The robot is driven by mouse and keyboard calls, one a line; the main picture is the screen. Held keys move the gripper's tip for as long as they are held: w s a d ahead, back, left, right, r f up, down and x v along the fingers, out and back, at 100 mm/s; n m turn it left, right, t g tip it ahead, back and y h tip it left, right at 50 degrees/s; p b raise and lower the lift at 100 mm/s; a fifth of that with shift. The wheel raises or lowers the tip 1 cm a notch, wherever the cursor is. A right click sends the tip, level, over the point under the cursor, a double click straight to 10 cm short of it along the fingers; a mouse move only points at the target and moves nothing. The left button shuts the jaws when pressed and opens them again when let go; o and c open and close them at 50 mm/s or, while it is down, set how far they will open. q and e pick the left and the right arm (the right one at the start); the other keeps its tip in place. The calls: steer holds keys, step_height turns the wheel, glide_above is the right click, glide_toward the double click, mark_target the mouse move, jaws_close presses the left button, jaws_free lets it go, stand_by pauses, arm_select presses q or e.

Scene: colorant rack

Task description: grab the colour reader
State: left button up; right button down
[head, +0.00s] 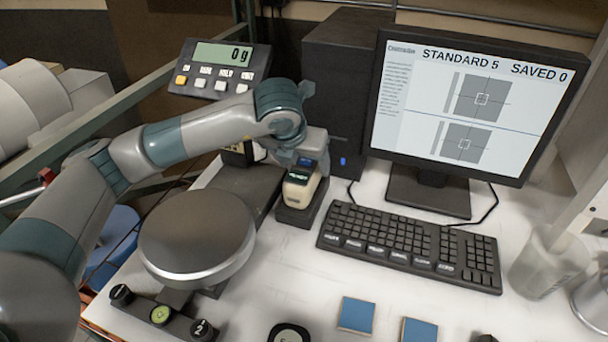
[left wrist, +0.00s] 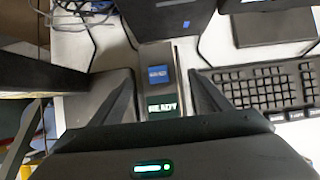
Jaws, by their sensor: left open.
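The colour reader (head: 298,187) is a small cream and dark device with a lit green display and a blue label. It stands in a dark cradle (head: 295,215) left of the keyboard. My left gripper (head: 306,165) is right over its far end. In the left wrist view the reader (left wrist: 158,84) shows its blue label and a display reading "READY". It lies between the two dark fingers of my left gripper (left wrist: 160,100), which are apart on either side of it. Whether they touch it is not clear. My right gripper is not in view.
A scale with a round metal pan (head: 197,232) stands left of the reader, its display (head: 222,55) behind. The keyboard (head: 410,246) lies right of the reader, the computer tower (head: 342,80) and monitor (head: 470,95) behind. Blue square samples (head: 357,314) and a beaker (head: 545,262) are in front and right.

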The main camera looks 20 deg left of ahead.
arm_select(q)
steer(key=shift+w+f, duration=0.2)
steer(key=shift+f, duration=0.1)
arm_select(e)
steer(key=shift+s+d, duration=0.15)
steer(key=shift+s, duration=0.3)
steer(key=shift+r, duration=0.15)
arm_select(q)
steer(key=shift+w+f+p, duration=0.15)
steer(key=shift+f+p, duration=0.2)
steer(key=shift+p, duration=0.2)
steer(key=p+x, duration=0.2)
steer(key=x, duration=0.1)
steer(key=shift+w+f, duration=0.1)
steer(key=shift+f, duration=0.25)
steer(key=shift+w+f, duration=0.15)
steer(key=shift+f, duration=0.15)
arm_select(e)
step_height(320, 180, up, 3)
arm_select(q)
steer(key=shift+c, duration=0.3)
steer(key=shift+r, duration=0.1)
steer(key=c, duration=1.6)
